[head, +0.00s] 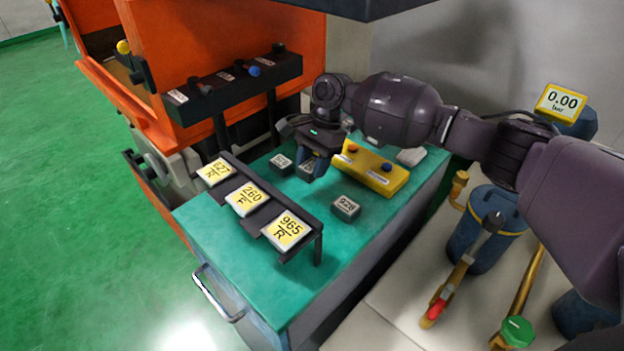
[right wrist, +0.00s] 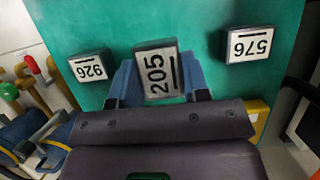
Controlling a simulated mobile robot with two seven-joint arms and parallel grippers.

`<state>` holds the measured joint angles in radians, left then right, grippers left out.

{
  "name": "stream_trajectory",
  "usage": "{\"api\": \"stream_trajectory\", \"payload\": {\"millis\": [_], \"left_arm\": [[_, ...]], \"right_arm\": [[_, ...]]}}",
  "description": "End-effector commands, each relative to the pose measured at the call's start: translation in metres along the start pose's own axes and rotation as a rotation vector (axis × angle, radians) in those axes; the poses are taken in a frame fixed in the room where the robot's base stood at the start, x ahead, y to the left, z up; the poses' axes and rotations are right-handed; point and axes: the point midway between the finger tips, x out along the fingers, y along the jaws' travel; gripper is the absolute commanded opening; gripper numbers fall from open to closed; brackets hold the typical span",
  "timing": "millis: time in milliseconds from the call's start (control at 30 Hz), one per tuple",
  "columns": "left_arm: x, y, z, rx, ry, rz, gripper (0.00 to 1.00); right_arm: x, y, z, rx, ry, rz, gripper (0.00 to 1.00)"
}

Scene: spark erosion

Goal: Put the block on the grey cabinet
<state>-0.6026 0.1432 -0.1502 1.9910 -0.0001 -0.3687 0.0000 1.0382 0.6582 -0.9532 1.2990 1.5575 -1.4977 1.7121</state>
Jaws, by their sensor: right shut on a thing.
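A small grey block marked 205 (right wrist: 157,73) sits between the blue fingers of my right gripper (right wrist: 160,88) in the right wrist view. The gripper is shut on it. In the head view my right gripper (head: 313,164) points down at the teal-topped cabinet (head: 266,288), and the block (head: 305,172) is mostly hidden behind the fingers. I cannot tell whether it touches the teal top. This cabinet's side looks grey-blue; I see no other clearly grey cabinet. My left gripper is not in view.
Block 926 (head: 346,208) and block 576 (right wrist: 246,44) stand on either side of the held block. A yellow button box (head: 371,171) lies behind. A black rack with yellow-labelled plates (head: 247,198) runs along the left edge. The front teal surface is clear.

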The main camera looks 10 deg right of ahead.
Motion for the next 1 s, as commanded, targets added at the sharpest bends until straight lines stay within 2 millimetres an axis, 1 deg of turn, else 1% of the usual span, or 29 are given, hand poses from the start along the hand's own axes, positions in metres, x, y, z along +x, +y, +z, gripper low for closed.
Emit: {"api": "stream_trajectory", "payload": {"millis": [67,300,367,800,833,967,1000], "left_arm": [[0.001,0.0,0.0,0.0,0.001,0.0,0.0],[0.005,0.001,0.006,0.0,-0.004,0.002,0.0],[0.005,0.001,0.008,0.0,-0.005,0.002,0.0],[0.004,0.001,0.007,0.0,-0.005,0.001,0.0],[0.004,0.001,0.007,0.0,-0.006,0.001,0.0],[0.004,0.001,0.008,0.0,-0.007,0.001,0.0],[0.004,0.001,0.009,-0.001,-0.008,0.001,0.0]], "right_arm": [[0.004,0.0,-0.002,0.0,0.0,0.0,0.0],[0.036,0.0,-0.014,0.0,-0.001,0.003,0.0],[0.042,0.0,-0.017,0.0,-0.001,0.001,0.0],[0.046,0.0,-0.019,-0.002,0.0,-0.001,0.0],[0.046,0.0,-0.019,-0.002,0.001,0.0,0.47],[0.046,0.0,-0.019,-0.002,0.001,0.001,0.67],[0.046,0.0,-0.019,-0.002,0.001,0.001,0.68]]}}
